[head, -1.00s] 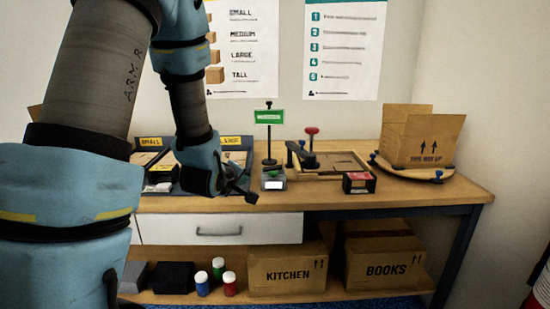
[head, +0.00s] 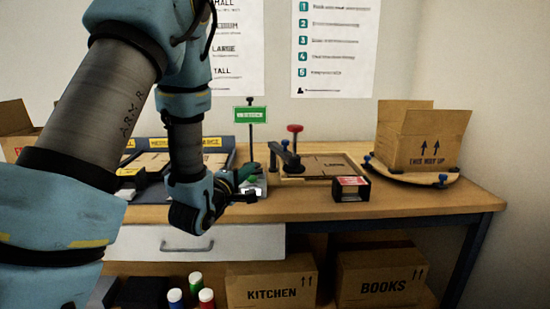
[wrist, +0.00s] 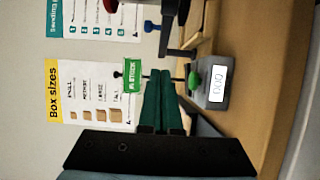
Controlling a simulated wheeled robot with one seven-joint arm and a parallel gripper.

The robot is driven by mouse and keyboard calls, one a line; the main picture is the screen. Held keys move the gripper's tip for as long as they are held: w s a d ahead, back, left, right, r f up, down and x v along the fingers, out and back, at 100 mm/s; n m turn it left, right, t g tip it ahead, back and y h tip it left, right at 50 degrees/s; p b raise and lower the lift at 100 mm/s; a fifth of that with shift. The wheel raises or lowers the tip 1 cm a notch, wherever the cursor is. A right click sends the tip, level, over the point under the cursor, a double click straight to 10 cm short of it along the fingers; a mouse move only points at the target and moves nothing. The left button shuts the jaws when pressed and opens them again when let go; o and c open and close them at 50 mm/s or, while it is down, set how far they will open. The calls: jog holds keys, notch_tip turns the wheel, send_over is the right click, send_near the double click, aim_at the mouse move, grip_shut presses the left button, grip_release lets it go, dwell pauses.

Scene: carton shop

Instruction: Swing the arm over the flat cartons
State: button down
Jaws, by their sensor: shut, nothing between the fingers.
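Flat cartons (head: 152,160) lie in a blue divided tray with yellow labels at the left of the bench, partly hidden behind my arm. A tan flat piece (head: 335,165) lies in the wooden frame right of the scale. My gripper (head: 250,197) is in front of the bench top, right of the tray and close to the scale (head: 252,185). In the wrist view my gripper's fingers (wrist: 160,75) are together with nothing between them. No flat cartons show clearly in the wrist view.
A red-and-black box (head: 350,188) sits at the front edge. An open carton (head: 420,140) stands on a round stand at the right. Closed boxes (head: 270,287) and bottles (head: 206,298) fill the lower shelf.

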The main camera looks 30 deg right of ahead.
jog(key=p, duration=0.2)
send_near(281, 153)
jog(key=w, duration=0.3)
jog(key=shift+w+r, duration=0.15)
jog(key=shift+w, duration=0.2)
jog(key=d, duration=0.3)
jog(key=shift+d, duration=0.7)
jog(key=shift+d, duration=0.15)
